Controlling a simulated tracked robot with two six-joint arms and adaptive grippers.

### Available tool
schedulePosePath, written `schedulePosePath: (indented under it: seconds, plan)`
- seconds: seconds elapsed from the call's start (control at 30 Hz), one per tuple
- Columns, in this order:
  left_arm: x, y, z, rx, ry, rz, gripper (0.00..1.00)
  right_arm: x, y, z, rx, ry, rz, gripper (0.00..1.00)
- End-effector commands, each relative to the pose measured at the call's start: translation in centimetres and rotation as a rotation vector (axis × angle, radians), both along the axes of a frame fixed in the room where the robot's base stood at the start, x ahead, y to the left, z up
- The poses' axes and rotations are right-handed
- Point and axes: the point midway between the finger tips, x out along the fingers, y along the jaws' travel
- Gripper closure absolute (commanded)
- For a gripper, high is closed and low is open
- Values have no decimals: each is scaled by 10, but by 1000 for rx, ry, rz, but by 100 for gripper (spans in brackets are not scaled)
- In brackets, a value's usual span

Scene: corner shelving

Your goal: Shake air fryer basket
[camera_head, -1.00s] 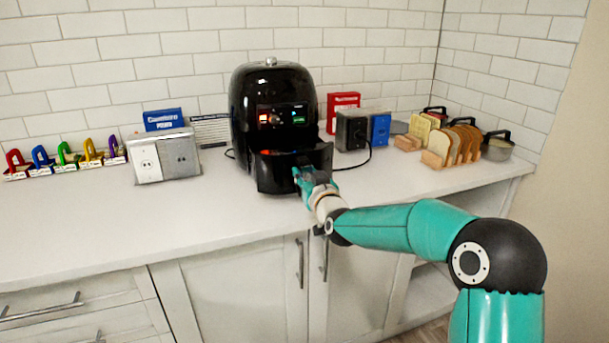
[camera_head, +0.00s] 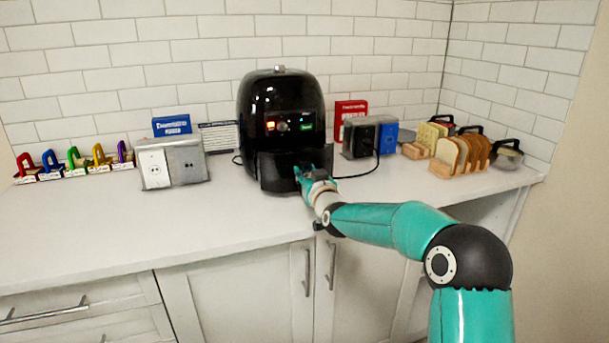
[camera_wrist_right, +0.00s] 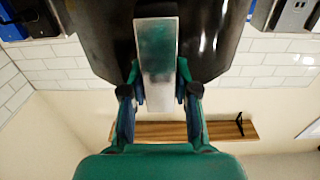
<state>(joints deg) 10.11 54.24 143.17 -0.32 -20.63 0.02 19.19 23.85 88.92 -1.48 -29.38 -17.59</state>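The black air fryer (camera_head: 282,100) stands on the counter against the tiled wall, with small red and green lights on its front. Its black basket (camera_head: 281,177) sits at the lower front and sticks out a little. My right gripper (camera_head: 303,177) is at the basket's front. In the right wrist view, the fingers of my right gripper (camera_wrist_right: 157,80) lie on both sides of the pale grey-green basket handle (camera_wrist_right: 157,45) and appear closed on it. The basket's inside is hidden. My left gripper is in no view.
A grey-white outlet box (camera_head: 172,165) stands to the left, with colored padlock-like items (camera_head: 75,163) beyond it. A black outlet box (camera_head: 362,138) with a cord and a toast rack (camera_head: 460,155) stand to the right. The counter (camera_head: 120,225) in front is clear.

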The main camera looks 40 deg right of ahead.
Motion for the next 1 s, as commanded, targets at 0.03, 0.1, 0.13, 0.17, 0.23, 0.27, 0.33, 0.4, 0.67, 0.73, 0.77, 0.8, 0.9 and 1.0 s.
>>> schedulePosePath:
  seconds: [0.03,0.1,0.13,0.17,0.23,0.27,0.33,0.4,0.67,0.73,0.77,0.8,0.9,1.0]
  plan:
    - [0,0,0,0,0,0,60,0,0,0,0,0,0,59]
    - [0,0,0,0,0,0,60,0,0,0,0,0,0,47]
    - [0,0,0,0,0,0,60,0,0,0,0,0,0,46]
    - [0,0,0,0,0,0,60,0,0,0,0,0,0,46]
    - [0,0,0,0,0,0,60,-1,0,0,0,0,-1,46]
    - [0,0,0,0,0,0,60,-1,0,0,0,0,-1,46]
    - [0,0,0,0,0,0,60,-1,-1,0,0,0,-1,46]
    - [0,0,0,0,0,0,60,-1,-1,0,0,0,-1,46]
    - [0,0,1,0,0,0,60,-16,4,1,0,0,-2,46]
    - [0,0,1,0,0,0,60,-26,7,1,0,1,-2,46]
    - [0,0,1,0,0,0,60,-31,9,0,0,1,-2,46]
    - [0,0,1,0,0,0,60,-37,11,1,0,1,-2,46]
    - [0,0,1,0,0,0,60,-56,18,0,0,1,-2,46]
    - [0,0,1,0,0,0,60,-74,24,0,0,1,-2,46]
